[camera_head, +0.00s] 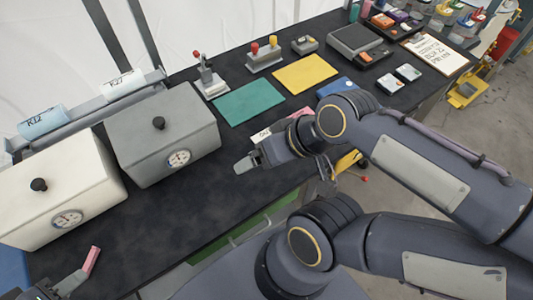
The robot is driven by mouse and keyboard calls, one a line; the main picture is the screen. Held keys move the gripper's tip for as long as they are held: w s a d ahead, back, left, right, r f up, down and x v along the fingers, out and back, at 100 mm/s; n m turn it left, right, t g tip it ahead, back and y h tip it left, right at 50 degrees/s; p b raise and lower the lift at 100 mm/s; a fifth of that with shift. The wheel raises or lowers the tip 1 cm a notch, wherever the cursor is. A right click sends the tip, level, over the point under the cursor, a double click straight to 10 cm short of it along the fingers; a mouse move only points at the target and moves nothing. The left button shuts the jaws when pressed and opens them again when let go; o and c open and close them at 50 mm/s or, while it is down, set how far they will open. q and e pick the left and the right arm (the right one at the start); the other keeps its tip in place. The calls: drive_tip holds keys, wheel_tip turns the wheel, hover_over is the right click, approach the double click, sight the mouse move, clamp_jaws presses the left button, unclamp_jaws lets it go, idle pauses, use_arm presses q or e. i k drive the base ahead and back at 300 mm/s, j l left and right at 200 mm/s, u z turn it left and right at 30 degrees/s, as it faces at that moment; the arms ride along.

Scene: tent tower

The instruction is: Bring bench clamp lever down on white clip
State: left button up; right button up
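The bench clamp (209,76) stands upright near the back edge of the black bench. Its lever, with a red knob (196,54), points up. A pale base (214,88) shows under it; I cannot make out a separate white clip there. My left gripper (76,279) is at the lower left corner, partly cut off, far from the clamp. A small pink piece (92,260) sticks up at its tip; whether it is gripped is unclear. My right gripper (248,163) is over the bench's front part, below and right of the clamp, with its finger gap unclear.
Two boxes with dials, a grey one (165,137) and a cream one (55,190), fill the left. A green mat (248,102) and a yellow mat (304,74) lie right of the clamp. A device with red and yellow knobs (264,58) stands behind. Bare bench lies in front.

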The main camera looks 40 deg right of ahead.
sight(202, 58)
drive_tip(key=l+u, duration=0.1)
drive_tip(key=l, duration=0.3)
drive_tip(key=k+l+u, duration=0.1)
drive_tip(key=l, duration=0.3)
drive_tip(key=k+l+u, duration=0.1)
drive_tip(key=l, duration=0.3)
drive_tip(key=k+l+u, duration=0.1)
drive_tip(key=l, duration=0.3)
